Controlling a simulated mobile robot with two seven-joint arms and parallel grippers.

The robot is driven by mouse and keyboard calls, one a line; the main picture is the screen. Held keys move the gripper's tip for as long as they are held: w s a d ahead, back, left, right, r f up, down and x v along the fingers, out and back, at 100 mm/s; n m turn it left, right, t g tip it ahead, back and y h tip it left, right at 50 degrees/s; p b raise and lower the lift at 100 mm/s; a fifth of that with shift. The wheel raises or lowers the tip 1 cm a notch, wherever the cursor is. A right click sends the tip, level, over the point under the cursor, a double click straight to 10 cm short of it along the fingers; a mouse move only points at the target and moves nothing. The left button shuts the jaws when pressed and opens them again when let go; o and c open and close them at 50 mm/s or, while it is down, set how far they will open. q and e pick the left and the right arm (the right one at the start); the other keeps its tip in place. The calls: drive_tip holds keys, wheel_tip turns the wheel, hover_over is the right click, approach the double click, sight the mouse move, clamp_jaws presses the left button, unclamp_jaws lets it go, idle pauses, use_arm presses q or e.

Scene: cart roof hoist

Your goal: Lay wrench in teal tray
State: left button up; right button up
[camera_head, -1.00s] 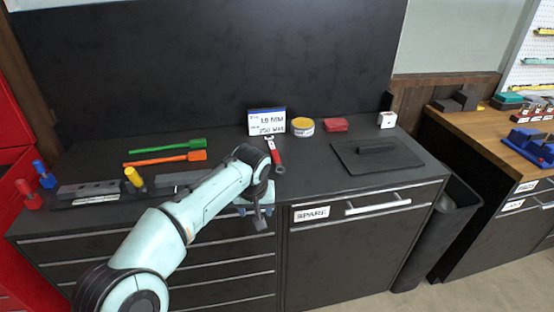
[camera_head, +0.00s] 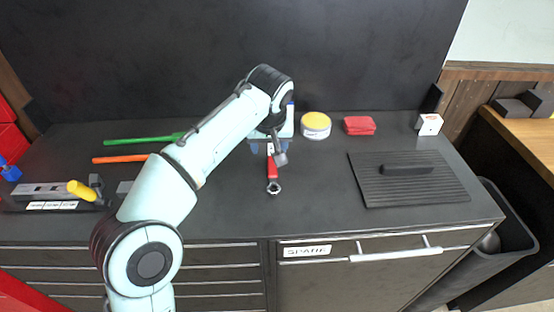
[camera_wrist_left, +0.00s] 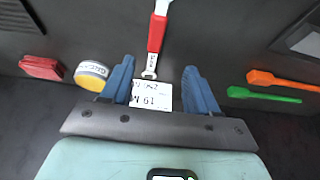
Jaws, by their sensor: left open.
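The wrench (camera_head: 272,170) has a red handle and silver ends and lies on the dark counter in front of a white sign. My left gripper (camera_head: 268,147) is over its far part and hides that part in the head view. In the left wrist view the blue fingers of the gripper (camera_wrist_left: 158,75) are open and apart. The wrench (camera_wrist_left: 156,36) shows there between and beyond the fingertips, and the fingers do not close on it. No teal tray shows in the current views. My right gripper is not in view.
A yellow-lidded tin (camera_head: 316,126) and a red cloth-like block (camera_head: 359,125) stand right of the gripper. A dark ribbed panel with a handle (camera_head: 415,185) lies further right. Green (camera_head: 140,140) and orange (camera_head: 120,158) tools lie left. Counter around the wrench's near end is clear.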

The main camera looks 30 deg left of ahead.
use_arm(q)
hover_over(272, 167)
drive_tip(key=s, duration=0.2)
drive_tip(key=f, duration=0.3)
drive_tip(key=f+b, duration=0.1)
drive_tip(key=f, duration=0.1)
drive_tip(key=shift+s+d+f, duration=0.2)
drive_tip(key=shift+d+f, duration=0.05)
drive_tip(key=shift+f, duration=0.05)
drive_tip(key=x, duration=0.5)
drive_tip(key=shift+w+d+f+b, duration=0.2)
drive_tip(key=shift+d+f+b, duration=0.15)
drive_tip(key=shift+r, duration=0.1)
clamp_jaws()
